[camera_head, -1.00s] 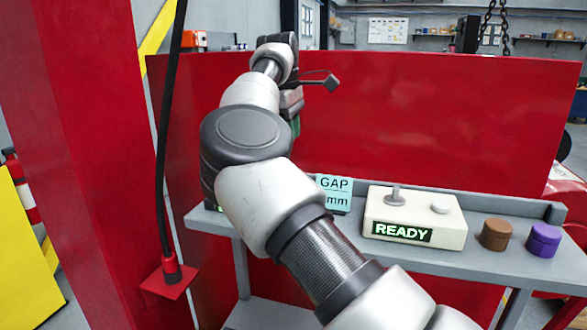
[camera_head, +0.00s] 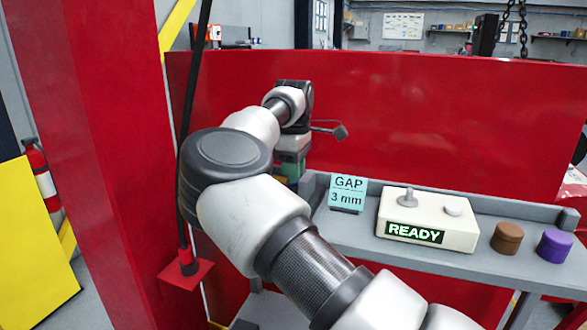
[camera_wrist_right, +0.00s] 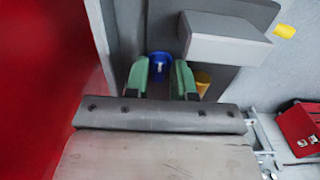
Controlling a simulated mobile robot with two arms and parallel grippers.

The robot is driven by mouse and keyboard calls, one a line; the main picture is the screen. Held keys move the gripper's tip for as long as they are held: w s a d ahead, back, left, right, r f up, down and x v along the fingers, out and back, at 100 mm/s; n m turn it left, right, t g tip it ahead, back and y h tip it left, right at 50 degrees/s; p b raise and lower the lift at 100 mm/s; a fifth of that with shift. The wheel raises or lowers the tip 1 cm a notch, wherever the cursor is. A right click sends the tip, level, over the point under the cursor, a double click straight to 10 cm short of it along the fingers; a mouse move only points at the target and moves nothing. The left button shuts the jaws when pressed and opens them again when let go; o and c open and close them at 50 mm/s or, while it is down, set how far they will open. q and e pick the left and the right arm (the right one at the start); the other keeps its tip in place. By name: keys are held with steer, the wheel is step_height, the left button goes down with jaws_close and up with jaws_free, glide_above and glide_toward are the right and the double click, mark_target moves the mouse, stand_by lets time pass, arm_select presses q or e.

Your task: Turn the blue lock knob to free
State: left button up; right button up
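The blue lock knob (camera_wrist_right: 160,64) shows in the right wrist view, with a small pale mark on it. It lies beyond and between the two green fingertips of my right gripper (camera_wrist_right: 161,76). The fingers are apart, with a gap between them. I cannot tell how far the knob is beyond the tips. In the head view my right gripper (camera_head: 290,163) points down at the left end of the grey bench, partly behind my arm. The knob is hidden in the head view. My left gripper is not in view.
A grey block (camera_wrist_right: 225,38) stands close to the right fingertip, and a yellow part (camera_wrist_right: 201,82) lies just right of it. The grey bench (camera_head: 350,238) holds a GAP 3 mm card (camera_head: 347,192), a READY box (camera_head: 428,219), a brown knob (camera_head: 507,237) and a purple knob (camera_head: 554,245). A red panel (camera_head: 430,120) stands behind.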

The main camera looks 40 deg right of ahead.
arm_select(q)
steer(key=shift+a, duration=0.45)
arm_select(e)
jaws_close()
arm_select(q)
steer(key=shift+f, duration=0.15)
arm_select(e)
steer(key=shift+d+n, duration=0.1)
steer(key=shift+n, duration=0.2)
steer(key=n+b, duration=0.1)
steer(key=n, duration=0.1)
steer(key=shift+n, duration=0.3)
steer(key=n+b, duration=0.2)
steer(key=n, duration=0.2)
steer(key=shift+n, duration=0.3)
steer(key=n+b, duration=0.1)
steer(key=n, duration=0.3)
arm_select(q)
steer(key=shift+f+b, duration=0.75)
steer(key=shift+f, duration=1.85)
arm_select(e)
steer(key=shift+r+n, duration=0.1)
steer(key=shift+n, duration=2.4)
